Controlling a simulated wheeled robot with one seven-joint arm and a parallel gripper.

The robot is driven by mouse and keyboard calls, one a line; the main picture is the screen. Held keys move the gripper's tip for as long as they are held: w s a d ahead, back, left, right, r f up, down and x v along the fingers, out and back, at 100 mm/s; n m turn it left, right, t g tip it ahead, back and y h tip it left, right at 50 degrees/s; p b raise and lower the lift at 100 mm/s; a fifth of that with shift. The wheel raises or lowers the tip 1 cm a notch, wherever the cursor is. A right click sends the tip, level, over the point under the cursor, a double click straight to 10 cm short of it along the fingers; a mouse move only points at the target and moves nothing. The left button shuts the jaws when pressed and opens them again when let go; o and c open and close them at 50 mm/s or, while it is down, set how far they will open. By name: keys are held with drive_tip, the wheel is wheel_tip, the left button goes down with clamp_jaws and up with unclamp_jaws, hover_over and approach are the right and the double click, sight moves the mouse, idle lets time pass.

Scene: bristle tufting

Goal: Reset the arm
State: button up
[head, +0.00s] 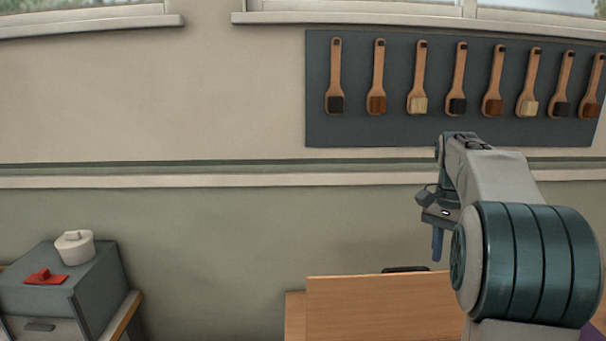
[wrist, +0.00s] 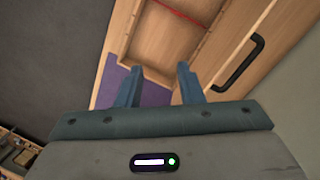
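My gripper (head: 437,243) hangs fingers down at the right of the head view, above a wooden piece of furniture (head: 385,305). In the wrist view my gripper (wrist: 158,88) shows two blue fingers standing well apart with nothing between them. It is open and empty. My arm is bent, with its forearm reaching away from the large teal joint.
A wooden box or drawer (wrist: 165,35) with a black handle (wrist: 240,68) lies beyond the fingers. Brushes hang on a dark wall board (head: 345,130). A grey cabinet (head: 95,290) at the left carries a white lidded pot (head: 75,248) and a red object (head: 45,278).

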drive_tip(key=s+a+f+n+t, duration=0.2)
drive_tip(key=s+a+f+n, duration=0.1)
drive_tip(key=s, duration=0.4)
drive_tip(key=s+a+f+n+t, duration=0.2)
drive_tip(key=s+a+f+n, duration=0.1)
drive_tip(key=s+a, duration=0.3)
drive_tip(key=s+a+f+n+t+b, duration=0.1)
drive_tip(key=s+a+f+n, duration=0.3)
drive_tip(key=s, duration=0.4)
drive_tip(key=shift+s+a+n+t, duration=0.25)
drive_tip(key=shift+a+n+t, duration=0.15)
drive_tip(key=shift+a+n, duration=0.35)
